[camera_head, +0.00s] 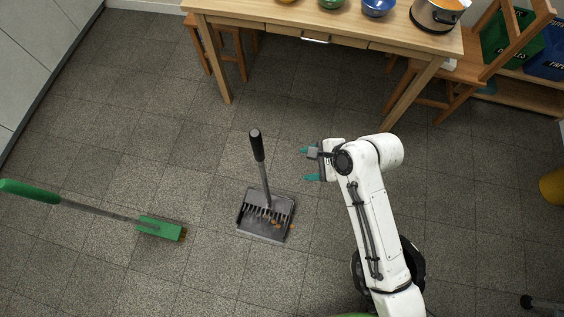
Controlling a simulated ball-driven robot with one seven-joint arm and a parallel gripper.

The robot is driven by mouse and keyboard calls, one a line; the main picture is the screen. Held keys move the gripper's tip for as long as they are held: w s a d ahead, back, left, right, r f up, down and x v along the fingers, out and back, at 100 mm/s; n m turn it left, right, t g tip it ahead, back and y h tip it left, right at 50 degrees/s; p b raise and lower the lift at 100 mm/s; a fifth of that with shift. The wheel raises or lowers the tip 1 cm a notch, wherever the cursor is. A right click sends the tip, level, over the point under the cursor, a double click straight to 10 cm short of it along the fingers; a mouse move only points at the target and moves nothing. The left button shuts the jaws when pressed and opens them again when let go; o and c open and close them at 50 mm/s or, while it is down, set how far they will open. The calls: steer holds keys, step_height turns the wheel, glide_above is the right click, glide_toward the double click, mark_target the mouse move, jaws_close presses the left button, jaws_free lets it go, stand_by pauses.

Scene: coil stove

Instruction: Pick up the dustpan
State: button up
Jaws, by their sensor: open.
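The dustpan (265,227) stands on the grey tiled floor near the middle of the view. Its pan is dark grey with a toothed back edge and some small orange-brown bits in and around it. Its long handle rises upward and ends in a black grip (257,145). My gripper (306,163), with two teal fingertips, is open and empty. It is to the right of the handle, apart from it. The gripper points left, toward the handle.
A green broom (159,228) with a long handle is at the left. A wooden table (340,35) with bowls and a pot (436,15) stands at the back, with stools (228,45) by it. A yellow object (552,186) is at the right edge. Floor around the dustpan is mostly clear.

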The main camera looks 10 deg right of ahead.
mark_target(258, 149)
steer(key=w+a+r+m+y+p, duration=0.1)
steer(key=w+a+r+m+y, duration=0.1)
steer(key=w+a+r+m, duration=0.25)
steer(key=shift+m, duration=0.55)
steer(key=shift+s+a+x, duration=0.1)
steer(key=shift+s+x, duration=0.05)
steer(key=shift+x, duration=3.1)
steer(key=shift+s+a+x, duration=0.1)
steer(key=shift+s+x, duration=0.05)
steer(key=shift+x, duration=3.1)
steer(key=shift+r, duration=0.1)
steer(key=shift+r, duration=0.1)
steer(key=c, duration=1)
